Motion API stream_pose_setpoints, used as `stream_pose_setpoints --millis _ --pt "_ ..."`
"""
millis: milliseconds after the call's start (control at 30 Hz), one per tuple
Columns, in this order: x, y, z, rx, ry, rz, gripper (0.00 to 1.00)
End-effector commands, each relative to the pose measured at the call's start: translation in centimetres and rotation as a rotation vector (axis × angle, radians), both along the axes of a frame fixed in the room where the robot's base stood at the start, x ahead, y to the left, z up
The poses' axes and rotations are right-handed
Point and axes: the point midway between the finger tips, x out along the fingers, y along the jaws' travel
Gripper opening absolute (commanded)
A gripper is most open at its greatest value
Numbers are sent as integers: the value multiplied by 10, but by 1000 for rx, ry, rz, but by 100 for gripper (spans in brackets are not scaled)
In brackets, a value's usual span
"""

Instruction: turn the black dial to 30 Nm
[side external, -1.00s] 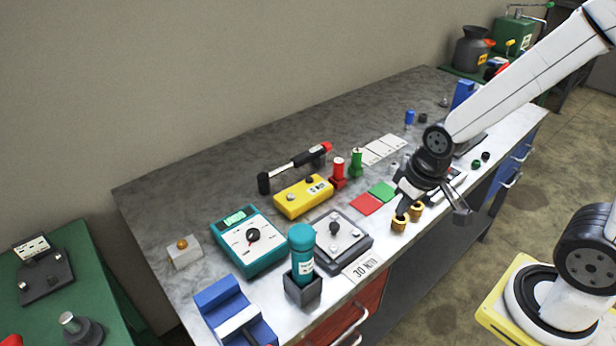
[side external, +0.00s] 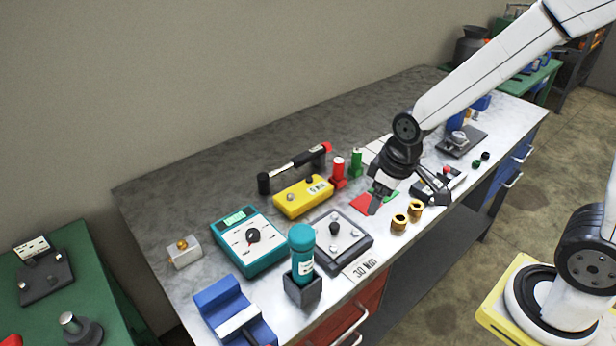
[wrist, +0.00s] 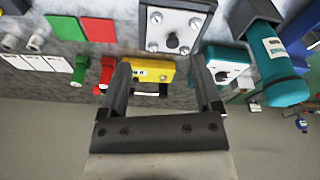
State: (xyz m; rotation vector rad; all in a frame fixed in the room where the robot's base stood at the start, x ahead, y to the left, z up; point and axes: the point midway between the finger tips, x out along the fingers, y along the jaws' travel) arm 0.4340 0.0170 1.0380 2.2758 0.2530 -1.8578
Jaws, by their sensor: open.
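The black dial (side external: 253,236) sits on the face of a teal box (side external: 236,256) with a small green display, on the left part of the bench. A card reading 30 Nm (side external: 361,268) lies at the bench's front edge. My gripper (side external: 407,203) is open and empty above the bench, well to the right of the teal box, over the red and green squares. In the wrist view, my gripper's fingers (wrist: 165,85) are spread apart with nothing between them. The teal box (wrist: 232,54) shows there just right of the right finger, partly hidden by it.
A teal bottle (side external: 301,245) stands in a dark holder in front of the teal box. A grey plate with a black knob (side external: 350,238), a yellow box (side external: 304,196) and red and green posts stand between. Brass fittings (side external: 399,222) are near the front edge. The back left bench is clear.

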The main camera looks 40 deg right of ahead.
Motion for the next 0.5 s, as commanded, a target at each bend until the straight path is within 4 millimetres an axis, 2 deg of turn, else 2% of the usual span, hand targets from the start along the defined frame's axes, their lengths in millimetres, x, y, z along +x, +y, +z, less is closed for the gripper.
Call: stream_pose_setpoints --millis 200,500 --pt "52 29 0 -51 36 328 82" --pt "114 80 -7 -110 83 803 82"
